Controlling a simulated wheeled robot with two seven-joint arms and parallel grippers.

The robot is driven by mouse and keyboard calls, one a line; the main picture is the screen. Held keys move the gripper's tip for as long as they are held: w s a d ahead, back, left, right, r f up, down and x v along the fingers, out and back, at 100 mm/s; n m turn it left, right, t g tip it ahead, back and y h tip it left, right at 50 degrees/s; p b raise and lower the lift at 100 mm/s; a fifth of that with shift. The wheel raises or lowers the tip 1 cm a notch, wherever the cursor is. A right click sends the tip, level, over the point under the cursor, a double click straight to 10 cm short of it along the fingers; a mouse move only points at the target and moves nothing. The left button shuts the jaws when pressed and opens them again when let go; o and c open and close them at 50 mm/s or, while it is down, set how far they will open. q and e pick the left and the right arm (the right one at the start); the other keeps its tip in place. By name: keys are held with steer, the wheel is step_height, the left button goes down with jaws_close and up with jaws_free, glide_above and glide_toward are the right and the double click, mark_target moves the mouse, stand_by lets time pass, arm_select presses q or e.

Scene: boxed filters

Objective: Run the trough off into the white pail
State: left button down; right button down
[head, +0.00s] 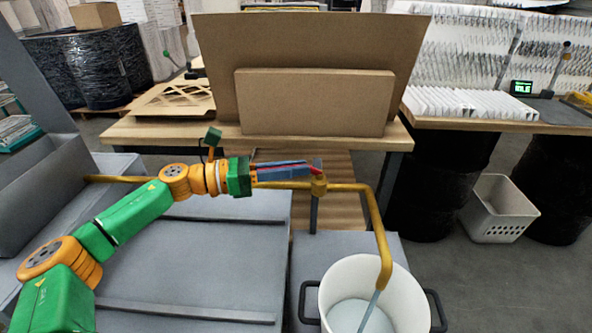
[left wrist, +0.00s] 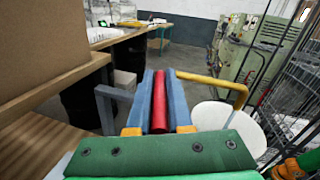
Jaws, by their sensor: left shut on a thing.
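The grey trough (head: 40,185) stands at the left in the head view. A brass pipe (head: 345,187) runs from it to the right and bends down as a spout over the white pail (head: 408,315). A thin stream of water (head: 369,312) falls from the spout into the pail, and bluish water covers its bottom. My left gripper (head: 308,172) is shut on the red valve handle (head: 317,170) above the pipe. The left wrist view shows the handle (left wrist: 159,100) between the blue fingers, with the pail (left wrist: 240,125) at right. My right gripper is out of view.
The pail has dark side handles and stands on a grey platform (head: 390,243). A wooden bench (head: 160,130) with cardboard panels (head: 315,100) is behind the pipe. A white perforated bin (head: 498,212) stands on the floor at right, near black drums (head: 432,190).

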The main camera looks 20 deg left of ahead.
arm_select(q)
steer(key=shift+r, duration=0.1)
steer(key=c, duration=0.8)
jaws_free()
steer(key=shift+d, duration=0.1)
steer(key=shift+c, duration=0.2)
steer(key=b+v, duration=0.2)
steer(key=v, duration=0.1)
steer(key=b+v, duration=0.2)
steer(key=v, duration=0.2)
steer(key=shift+f+b, duration=0.2)
steer(key=shift+b, duration=0.15)
steer(key=shift+r, duration=0.25)
